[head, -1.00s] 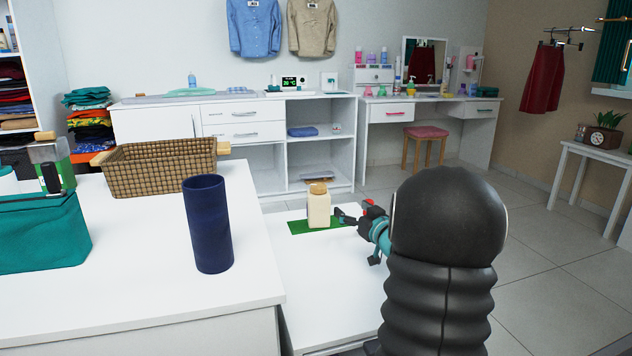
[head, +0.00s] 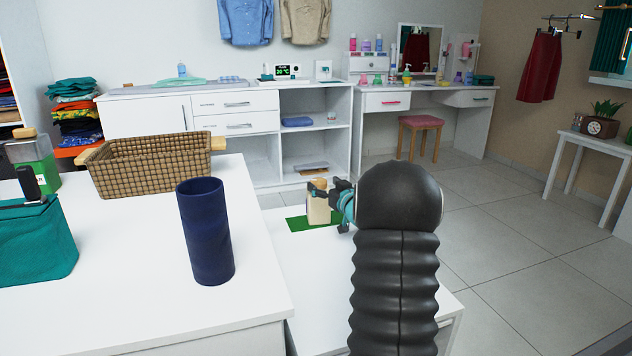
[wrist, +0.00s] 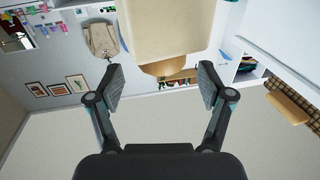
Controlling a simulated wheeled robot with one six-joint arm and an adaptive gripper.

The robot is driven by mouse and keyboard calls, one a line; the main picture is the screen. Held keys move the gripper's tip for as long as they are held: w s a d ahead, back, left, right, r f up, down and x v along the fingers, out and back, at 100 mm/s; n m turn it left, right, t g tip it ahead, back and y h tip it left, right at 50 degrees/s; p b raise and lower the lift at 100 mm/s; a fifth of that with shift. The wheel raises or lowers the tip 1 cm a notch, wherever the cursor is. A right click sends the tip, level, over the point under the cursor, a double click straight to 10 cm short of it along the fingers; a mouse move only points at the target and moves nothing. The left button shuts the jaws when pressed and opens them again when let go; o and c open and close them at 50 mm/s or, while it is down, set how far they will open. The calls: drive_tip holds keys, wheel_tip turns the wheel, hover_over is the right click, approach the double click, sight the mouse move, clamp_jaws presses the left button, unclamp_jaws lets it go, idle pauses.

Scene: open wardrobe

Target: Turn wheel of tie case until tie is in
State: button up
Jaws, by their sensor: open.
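The tie case looks like a cream box (head: 318,208) standing upright, with a brown wooden wheel (head: 317,185) at its top. It stands on or beside a flat green piece (head: 296,224), which may be the tie; I cannot tell. My gripper (head: 336,190) is at the right side of the case, near its top, and partly hides it. In the wrist view the case (wrist: 172,25) fills the top middle and its wheel (wrist: 165,68) shows below it. My open fingers (wrist: 162,80) are on either side of the wheel, apart from it.
The case is on a low white surface (head: 290,265). To the left, a higher white counter (head: 130,300) holds a dark blue cylinder (head: 206,232), a wicker basket (head: 150,167) and a teal bag (head: 35,243). Open tiled floor (head: 515,240) lies to the right.

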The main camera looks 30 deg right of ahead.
sight(322, 184)
drive_tip(key=shift+w, duration=1.85)
drive_tip(key=c, duration=1.2)
drive_tip(key=shift+f+b, duration=0.1)
drive_tip(key=shift+b, duration=0.2)
